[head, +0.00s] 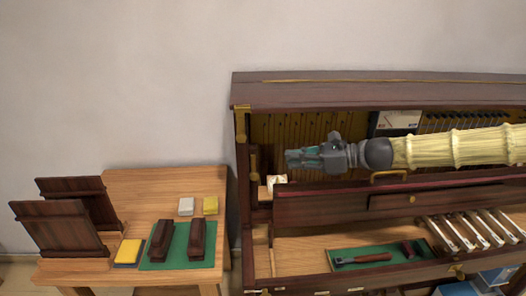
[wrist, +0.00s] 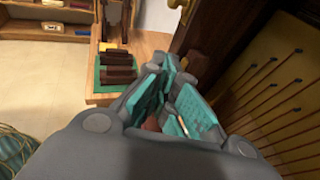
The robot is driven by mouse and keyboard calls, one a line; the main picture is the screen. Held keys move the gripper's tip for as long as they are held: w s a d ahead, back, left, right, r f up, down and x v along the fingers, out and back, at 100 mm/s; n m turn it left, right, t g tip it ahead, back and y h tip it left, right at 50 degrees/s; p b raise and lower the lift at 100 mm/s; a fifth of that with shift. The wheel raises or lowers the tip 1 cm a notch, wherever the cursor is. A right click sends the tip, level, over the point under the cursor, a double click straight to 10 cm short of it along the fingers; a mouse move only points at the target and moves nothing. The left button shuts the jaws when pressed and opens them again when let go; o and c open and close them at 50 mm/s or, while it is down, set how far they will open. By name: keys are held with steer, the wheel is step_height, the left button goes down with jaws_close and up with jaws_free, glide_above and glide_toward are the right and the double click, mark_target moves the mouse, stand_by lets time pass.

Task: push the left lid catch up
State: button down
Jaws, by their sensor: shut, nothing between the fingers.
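The upright piano (head: 300,92) stands open on the right, its strings and inner parts showing. One of these looks like the left lid catch, but I cannot tell which for sure. In the wrist view a brass piece (wrist: 178,4) shows on the dark wood at the top. My gripper (head: 291,158) points left, to the right of both brass pieces and apart from them. Its teal-padded fingers (wrist: 165,75) are shut and empty.
A low wooden table (head: 135,185) at left holds dark wooden panels (head: 58,228), dark blocks (head: 196,240) on a green mat and sponges. A brass handle (head: 388,175) lies below my arm.

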mark_target(241, 131)
steer(key=w+a+p, duration=0.2)
steer(key=w+a, duration=0.2)
steer(key=a, duration=0.7)
steer(key=shift+r+p, duration=0.4)
steer(key=shift+r, duration=0.05)
steer(key=shift+w+r, duration=0.1)
steer(key=shift+r, duration=0.05)
step_height(241, 131, up, 3)
steer(key=shift+f+p, duration=0.1)
steer(key=shift+p, duration=0.7)
steer(key=shift+d, duration=0.1)
